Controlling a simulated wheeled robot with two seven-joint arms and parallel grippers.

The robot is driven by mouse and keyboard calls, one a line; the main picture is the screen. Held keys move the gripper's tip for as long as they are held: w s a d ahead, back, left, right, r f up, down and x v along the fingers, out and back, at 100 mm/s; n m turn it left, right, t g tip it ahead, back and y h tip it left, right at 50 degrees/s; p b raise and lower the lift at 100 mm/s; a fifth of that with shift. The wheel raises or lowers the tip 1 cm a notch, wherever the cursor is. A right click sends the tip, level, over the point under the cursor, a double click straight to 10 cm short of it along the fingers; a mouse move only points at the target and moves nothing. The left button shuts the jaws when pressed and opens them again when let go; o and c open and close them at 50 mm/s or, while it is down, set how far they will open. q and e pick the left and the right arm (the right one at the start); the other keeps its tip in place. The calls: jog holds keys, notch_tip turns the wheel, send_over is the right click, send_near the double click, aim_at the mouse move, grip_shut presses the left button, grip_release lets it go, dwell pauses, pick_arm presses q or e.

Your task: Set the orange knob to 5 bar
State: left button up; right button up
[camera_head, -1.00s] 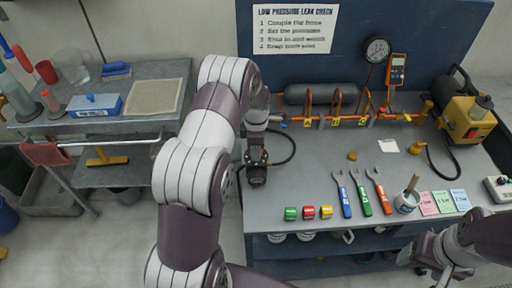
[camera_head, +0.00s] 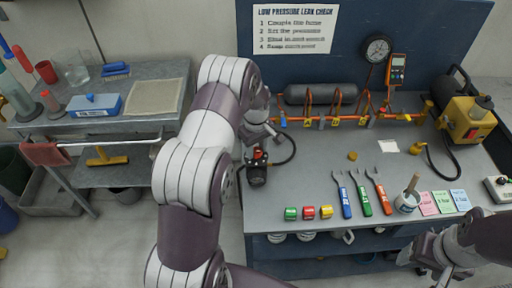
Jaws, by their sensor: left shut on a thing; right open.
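The orange knob (camera_head: 257,154) shows as a small red-orange patch on top of a dark regulator-like device (camera_head: 257,174) at the left edge of the bench. My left gripper (camera_head: 258,148) is at the knob and shut on it. My gripper and wrist hide part of the knob, and the contact is small in the picture. I cannot read the knob's setting. The round black gauge (camera_head: 377,48) stands at the back, but its needle is too small to read. My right gripper (camera_head: 432,262) is open and empty at the lower right, in front of the bench.
A black hose (camera_head: 295,147) loops right of the device. An orange pipe with hanging tags (camera_head: 345,121) runs along the back. A yellow machine (camera_head: 468,120) stands right.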

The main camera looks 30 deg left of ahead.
pick_arm(q)
jog(key=m, duration=0.5)
jog(key=shift+m, duration=0.3)
jog(key=m, duration=0.6)
jog(key=shift+r, duration=0.1)
jog(key=m, duration=0.6)
jog(key=shift+m, duration=0.3)
jog(key=m, duration=0.5)
jog(key=shift+w+m, duration=0.1)
jog(key=shift+m, duration=0.3)
jog(key=o, duration=1.1)
jog(key=shift+c, duration=0.2)
